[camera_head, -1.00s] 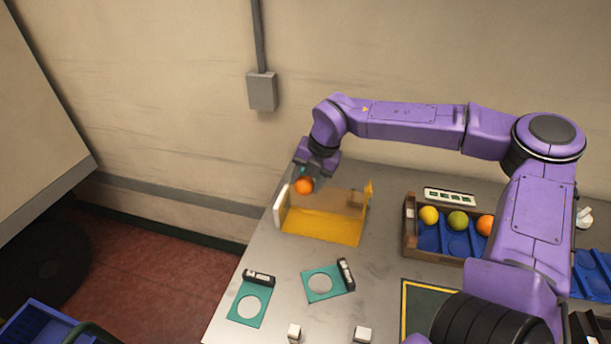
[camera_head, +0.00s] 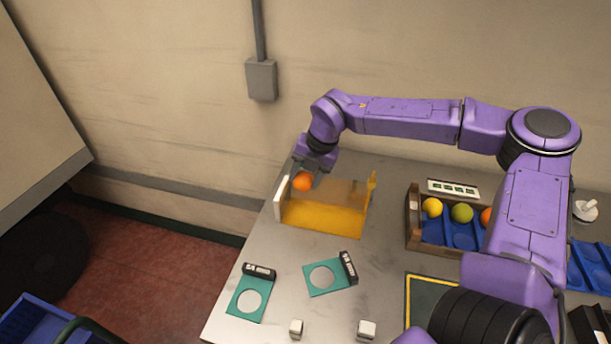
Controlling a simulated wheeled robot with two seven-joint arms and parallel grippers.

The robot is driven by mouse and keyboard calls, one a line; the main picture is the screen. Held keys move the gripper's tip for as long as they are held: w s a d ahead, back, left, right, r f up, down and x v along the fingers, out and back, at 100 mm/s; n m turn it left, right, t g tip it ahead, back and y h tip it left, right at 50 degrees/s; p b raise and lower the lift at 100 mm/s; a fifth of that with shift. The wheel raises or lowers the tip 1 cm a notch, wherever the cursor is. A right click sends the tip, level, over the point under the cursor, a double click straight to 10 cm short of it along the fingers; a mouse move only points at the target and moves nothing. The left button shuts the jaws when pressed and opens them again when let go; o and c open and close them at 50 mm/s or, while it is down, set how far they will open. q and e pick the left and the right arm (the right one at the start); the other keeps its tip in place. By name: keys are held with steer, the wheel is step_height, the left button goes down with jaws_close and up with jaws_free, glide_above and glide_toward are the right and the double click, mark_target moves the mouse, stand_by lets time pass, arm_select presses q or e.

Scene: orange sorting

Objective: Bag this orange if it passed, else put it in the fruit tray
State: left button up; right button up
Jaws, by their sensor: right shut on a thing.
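An orange (camera_head: 302,182) is held in my right gripper (camera_head: 306,174), which is shut on it. The orange is at the back left of a yellow, partly see-through open box (camera_head: 325,219), close to its white left end panel (camera_head: 281,198). I cannot tell whether the orange touches the box. A wooden fruit tray (camera_head: 412,229) with blue cups stands to the right, holding a yellow fruit (camera_head: 432,207), a green fruit (camera_head: 462,213) and an orange fruit (camera_head: 486,216) partly hidden by my arm. My left gripper is not in view. No bag can be made out for certain.
Two teal plates with round holes and black labels, a left one (camera_head: 249,296) and a right one (camera_head: 326,277), lie at the front. Two small white blocks (camera_head: 296,328) (camera_head: 367,329) sit near the front edge.

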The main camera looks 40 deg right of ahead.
stand_by(0.3)
steer(key=shift+f, duration=0.3)
steer(key=shift+f+b, duration=2.55)
steer(key=shift+f, duration=0.5)
steer(key=o, duration=1.1)
steer(key=shift+o, duration=0.2)
steer(key=shift+r+p, duration=3.1)
steer(key=shift+r, duration=0.95)
steer(key=shift+f, duration=0.1)
